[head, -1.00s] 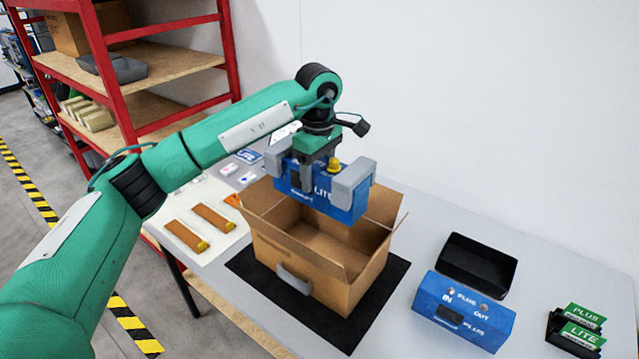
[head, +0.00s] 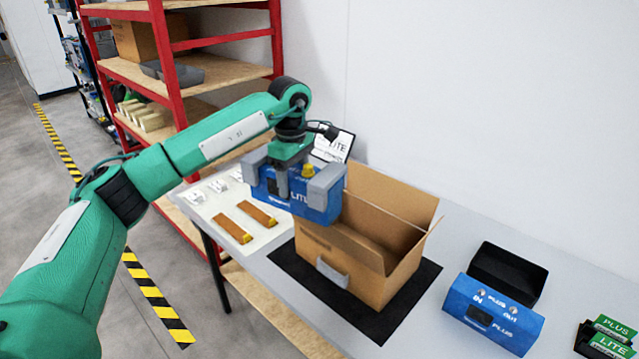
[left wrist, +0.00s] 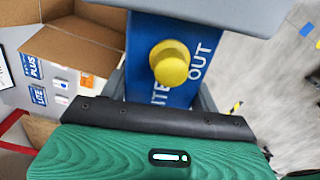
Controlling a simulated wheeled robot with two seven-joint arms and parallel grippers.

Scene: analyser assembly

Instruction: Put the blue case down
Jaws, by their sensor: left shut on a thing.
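The underside of the case is hidden. My right gripper is not in view.
The box stands on a black mat (head: 425,290). A second blue case (head: 495,318), marked PLUS, and an open black tray (head: 507,273) lie at the right. Green cards (head: 612,340) sit at the far right. Two brown strips (head: 257,212) lie on a white sheet. A red shelf (head: 165,75) stands behind left.

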